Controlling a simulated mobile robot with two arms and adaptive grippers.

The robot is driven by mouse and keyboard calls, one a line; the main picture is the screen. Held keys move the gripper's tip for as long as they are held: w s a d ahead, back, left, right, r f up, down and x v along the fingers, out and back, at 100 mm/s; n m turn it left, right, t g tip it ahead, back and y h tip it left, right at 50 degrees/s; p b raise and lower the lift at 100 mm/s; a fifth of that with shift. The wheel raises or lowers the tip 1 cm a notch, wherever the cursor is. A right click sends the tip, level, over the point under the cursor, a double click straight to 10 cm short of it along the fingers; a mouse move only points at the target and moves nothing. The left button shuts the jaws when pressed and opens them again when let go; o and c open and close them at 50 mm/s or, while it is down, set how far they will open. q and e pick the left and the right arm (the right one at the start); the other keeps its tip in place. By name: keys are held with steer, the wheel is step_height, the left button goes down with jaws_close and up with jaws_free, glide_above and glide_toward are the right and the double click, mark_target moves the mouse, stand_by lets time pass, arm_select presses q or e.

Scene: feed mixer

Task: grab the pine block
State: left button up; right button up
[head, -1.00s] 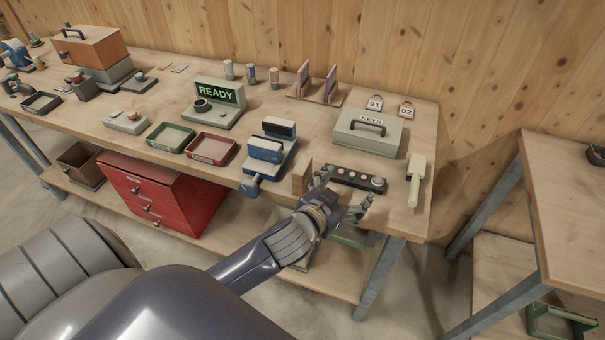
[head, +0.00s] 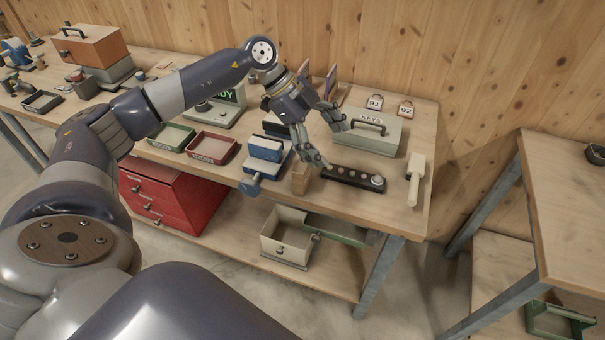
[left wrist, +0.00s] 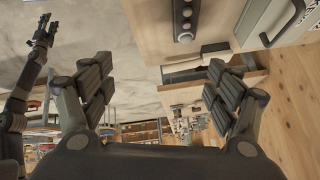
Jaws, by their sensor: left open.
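The pine block (head: 301,178) is a small brown wooden block standing upright near the front edge of the workbench, between the blue vise and the dark button strip. My left gripper (head: 328,141) is open and empty above the bench, pointing right, with its lower finger just above and right of the block. No contact with the block is visible. In the left wrist view the open fingers (left wrist: 164,95) show nothing between them, and I cannot make out the block. A dark arm at the left of that view looks like my right one, with its gripper (left wrist: 42,32) too small to read.
The blue vise (head: 265,160) is left of the block. The button strip (head: 352,178) is right of it, the grey key box (head: 366,134) behind. A pale mallet (head: 416,180) lies near the right end. An open drawer (head: 286,238) sits below the bench.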

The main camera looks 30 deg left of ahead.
mark_target(302, 164)
arm_select(q)
steer(key=s+a+n+g+y, duration=0.1)
steer(key=s+a+n+y, duration=0.15)
steer(key=a, duration=0.75)
steer(key=shift+y, duration=0.35)
steer(key=p+x, duration=0.1)
steer(key=x, duration=0.3)
steer(key=shift+w+d+f, duration=0.1)
steer(key=shift+d+f, duration=0.05)
steer(key=shift+d, duration=0.15)
steer(key=p+x, duration=0.1)
steer(key=x, duration=0.2)
steer(key=p+x, duration=0.1)
steer(key=x, duration=0.1)
steer(key=shift+s+d+p, duration=0.25)
steer(key=shift+d+p, duration=0.05)
steer(key=shift+d, duration=0.1)
steer(key=shift+f, duration=0.1)
steer(key=c, duration=1.2)
